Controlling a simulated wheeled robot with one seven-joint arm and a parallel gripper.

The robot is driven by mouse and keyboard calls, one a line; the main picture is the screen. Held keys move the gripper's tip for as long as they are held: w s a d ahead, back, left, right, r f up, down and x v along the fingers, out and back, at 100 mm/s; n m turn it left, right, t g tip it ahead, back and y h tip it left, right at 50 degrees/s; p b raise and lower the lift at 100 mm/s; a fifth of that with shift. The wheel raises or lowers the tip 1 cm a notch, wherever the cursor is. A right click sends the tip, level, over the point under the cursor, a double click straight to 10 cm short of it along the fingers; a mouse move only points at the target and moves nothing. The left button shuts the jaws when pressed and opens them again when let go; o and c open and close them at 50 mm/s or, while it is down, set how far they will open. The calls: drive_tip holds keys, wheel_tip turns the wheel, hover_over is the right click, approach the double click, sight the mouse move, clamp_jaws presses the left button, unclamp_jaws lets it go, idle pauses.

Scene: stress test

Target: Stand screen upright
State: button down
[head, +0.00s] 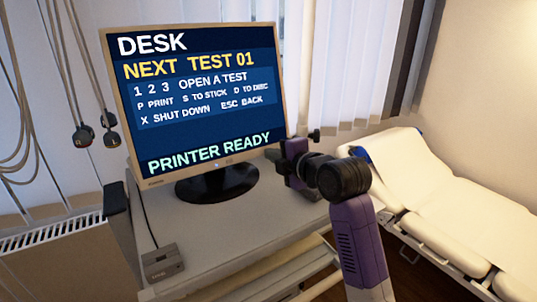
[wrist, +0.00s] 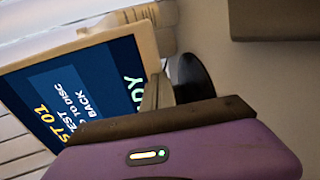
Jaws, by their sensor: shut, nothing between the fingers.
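The screen (head: 200,95) has a pale frame and a lit blue display reading "PRINTER READY" at the bottom. It stands on a round black base (head: 218,184) on the grey desk top (head: 215,235). Its face looks tilted in the head view; the exact lean is hard to tell. My gripper (head: 285,168) is beside the screen's lower right corner, low over the desk. In the wrist view, its shut, empty fingers (wrist: 156,92) overlap the view of the screen's lower edge (wrist: 150,50) and the black base (wrist: 190,75). I cannot tell whether they touch.
A small grey box (head: 162,263) with a cable lies at the desk's front left. A white-covered couch (head: 430,180) stands at right. Cables with black ends (head: 100,138) hang on the left wall by a radiator (head: 50,232). The desk's front middle is clear.

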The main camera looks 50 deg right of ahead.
idle(0.3)
drive_tip(key=b, duration=0.2)
drive_tip(key=w+f+b, duration=0.1)
drive_tip(key=b, duration=0.1)
drive_tip(key=shift+w+d+f+t, duration=0.15)
drive_tip(key=shift+f+t, duration=0.1)
drive_tip(key=shift+t, duration=0.15)
drive_tip(key=b, duration=0.2)
drive_tip(key=w+t+b, duration=0.1)
drive_tip(key=b, duration=0.1)
drive_tip(key=w+f+b, duration=0.1)
drive_tip(key=b, duration=0.2)
drive_tip(key=shift+w+d+t+h, duration=0.2)
drive_tip(key=shift+d+t+h, duration=0.1)
drive_tip(key=shift+d+t, duration=0.1)
drive_tip(key=shift+w+r+b, duration=0.1)
drive_tip(key=shift+w+b, duration=0.25)
drive_tip(key=shift+b, duration=0.55)
drive_tip(key=shift+r+t, duration=0.1)
drive_tip(key=shift+t, duration=0.2)
